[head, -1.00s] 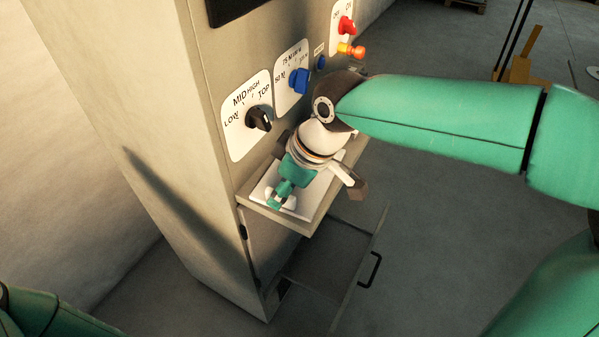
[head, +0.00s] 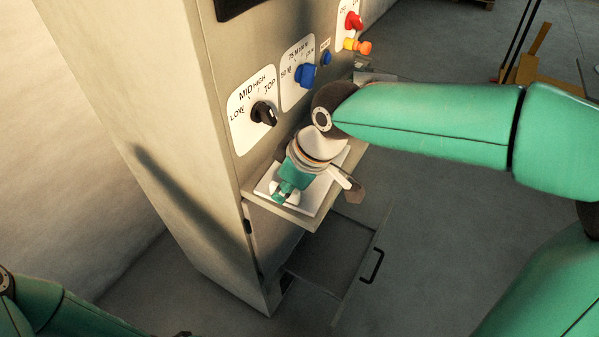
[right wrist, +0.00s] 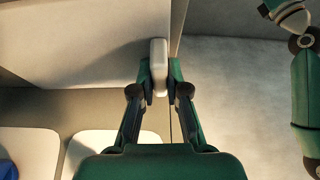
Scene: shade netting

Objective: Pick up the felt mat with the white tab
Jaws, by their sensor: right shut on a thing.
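My right gripper (head: 280,197) points down at a pale, flat plate (head: 301,202) on the small shelf of the grey cabinet. In the right wrist view my right gripper (right wrist: 159,82) is shut on a white, rounded piece (right wrist: 159,55), which looks like the white tab. The felt mat itself cannot be told apart in either view; the gripper and wrist cover part of the plate. Whether the held piece touches the plate cannot be told. My left arm shows only at the lower left of the head view, and its gripper is out of frame.
The shelf (head: 298,223) juts from the cabinet (head: 195,190) below a black knob (head: 264,114), a blue knob (head: 306,75) and a red switch (head: 354,21). Below the shelf is an open drawer-like part with a black handle (head: 372,266).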

